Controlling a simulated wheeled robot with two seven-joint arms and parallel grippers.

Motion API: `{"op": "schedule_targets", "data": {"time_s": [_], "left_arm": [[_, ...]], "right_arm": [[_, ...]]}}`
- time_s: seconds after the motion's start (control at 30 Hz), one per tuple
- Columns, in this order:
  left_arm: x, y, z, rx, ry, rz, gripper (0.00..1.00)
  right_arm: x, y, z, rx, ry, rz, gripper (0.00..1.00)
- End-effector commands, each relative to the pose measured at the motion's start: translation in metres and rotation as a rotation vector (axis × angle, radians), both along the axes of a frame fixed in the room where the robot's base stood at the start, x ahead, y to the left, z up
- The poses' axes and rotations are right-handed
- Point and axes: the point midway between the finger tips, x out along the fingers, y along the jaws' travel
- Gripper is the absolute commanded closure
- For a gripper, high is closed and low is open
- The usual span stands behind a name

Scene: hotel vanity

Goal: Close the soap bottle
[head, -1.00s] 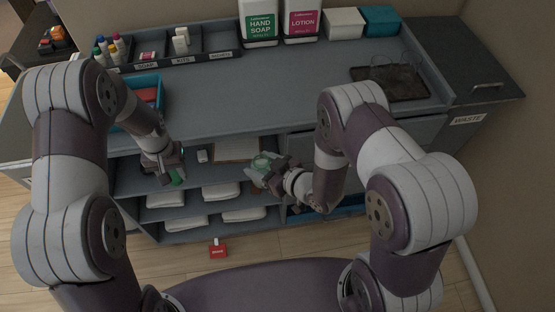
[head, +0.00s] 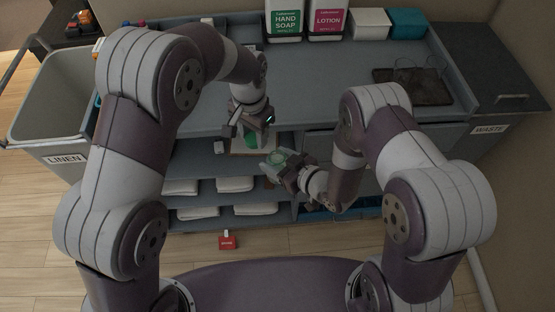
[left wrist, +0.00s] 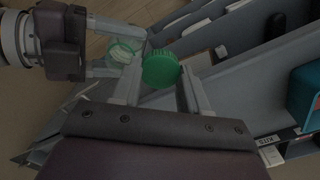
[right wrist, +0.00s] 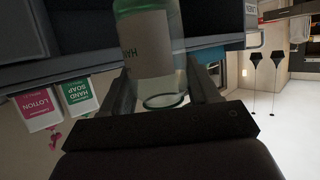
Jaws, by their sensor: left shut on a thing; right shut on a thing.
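My right gripper (head: 281,162) is shut on the soap bottle (right wrist: 146,45), a clear bottle with a pale label partly reading "HAND". The bottle's round open mouth (left wrist: 122,52) shows in the left wrist view, with no cap on it. My left gripper (head: 250,124) is shut on a green ribbed cap (left wrist: 160,68); the cap also shows below its fingers in the head view (head: 251,139). The cap is close to the bottle's mouth, to its right in the left wrist view, and appears apart from it. The bottle is partly hidden by my right fingers.
The counter (head: 330,88) bears large hand soap (head: 284,20) and lotion (head: 326,20) containers at the back and a dark tray (head: 412,88) at right. Shelves below hold folded towels (head: 236,184).

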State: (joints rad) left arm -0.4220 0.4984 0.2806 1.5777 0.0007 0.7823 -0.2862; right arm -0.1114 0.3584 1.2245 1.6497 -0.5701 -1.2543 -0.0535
Motion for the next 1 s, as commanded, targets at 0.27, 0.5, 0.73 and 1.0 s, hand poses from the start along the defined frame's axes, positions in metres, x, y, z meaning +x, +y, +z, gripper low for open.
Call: {"op": "schedule_targets", "data": {"time_s": [0.27,0.5,0.73,1.0], "left_arm": [[-0.019,-0.051,0.030,0.000,-0.001,-0.209,0.84],[-0.021,-0.056,0.034,0.000,0.000,-0.232,0.84],[-0.021,-0.056,0.031,0.000,0.001,-0.230,0.84],[-0.021,-0.055,0.005,0.001,0.002,-0.229,0.84]], "right_arm": [[0.000,0.000,0.000,0.000,0.000,0.000,0.94],[0.000,0.000,0.000,0.000,0.000,0.000,0.94],[0.000,0.000,0.000,0.000,0.000,0.000,0.94],[0.000,0.000,0.000,0.001,-0.001,0.000,0.94]]}}
